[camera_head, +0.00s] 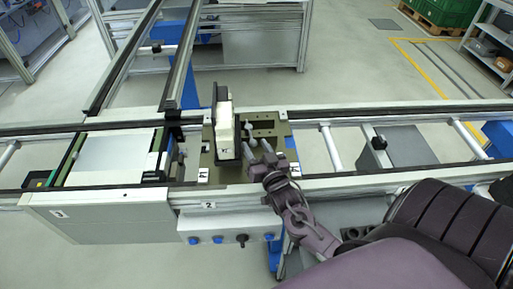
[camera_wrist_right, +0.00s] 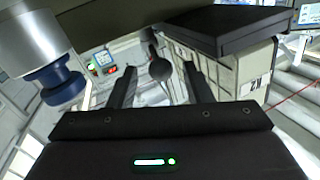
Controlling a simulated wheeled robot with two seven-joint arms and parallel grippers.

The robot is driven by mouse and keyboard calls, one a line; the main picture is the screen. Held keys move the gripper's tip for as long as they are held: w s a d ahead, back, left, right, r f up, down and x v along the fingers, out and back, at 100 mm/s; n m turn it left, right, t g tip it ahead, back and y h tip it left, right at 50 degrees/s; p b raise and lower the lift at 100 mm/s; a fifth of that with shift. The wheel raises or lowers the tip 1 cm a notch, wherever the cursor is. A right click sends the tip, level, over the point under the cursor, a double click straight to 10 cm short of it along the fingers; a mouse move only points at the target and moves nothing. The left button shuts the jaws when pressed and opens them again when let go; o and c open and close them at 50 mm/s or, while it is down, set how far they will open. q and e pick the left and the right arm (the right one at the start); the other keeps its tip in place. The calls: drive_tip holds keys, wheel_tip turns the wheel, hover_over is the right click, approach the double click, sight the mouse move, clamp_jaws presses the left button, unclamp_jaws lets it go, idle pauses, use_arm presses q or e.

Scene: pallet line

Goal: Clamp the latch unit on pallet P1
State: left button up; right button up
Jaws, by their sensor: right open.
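The latch unit (camera_head: 224,126), a cream block in a black frame, stands upright on the olive pallet plate (camera_head: 206,158). In the right wrist view its cream side and black top (camera_wrist_right: 238,68) are at the upper right. My right gripper (camera_head: 262,152) is just right of the latch unit, low over the pallet. In the right wrist view its two dark fingers (camera_wrist_right: 160,88) are apart. A dark ball knob (camera_wrist_right: 160,69) shows between the fingers; I cannot tell if they touch it. Nothing is held. My left gripper is out of view.
A carrier with a light plate (camera_head: 108,157) sits on the conveyor to the left. The front rail carries a box with blue knobs (camera_head: 230,237). A grey box (camera_head: 390,146) stands to the right. A silver cylinder with a blue end (camera_wrist_right: 55,75) is close in the wrist view.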

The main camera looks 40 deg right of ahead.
drive_tip(key=shift+s+a+f, duration=0.15)
drive_tip(key=shift+s, duration=0.35)
drive_tip(key=b+v, duration=0.2)
drive_tip(key=v, duration=0.3)
drive_tip(key=shift+s, duration=0.2)
drive_tip(key=shift+s+a, duration=0.15)
drive_tip(key=shift+s, duration=0.5)
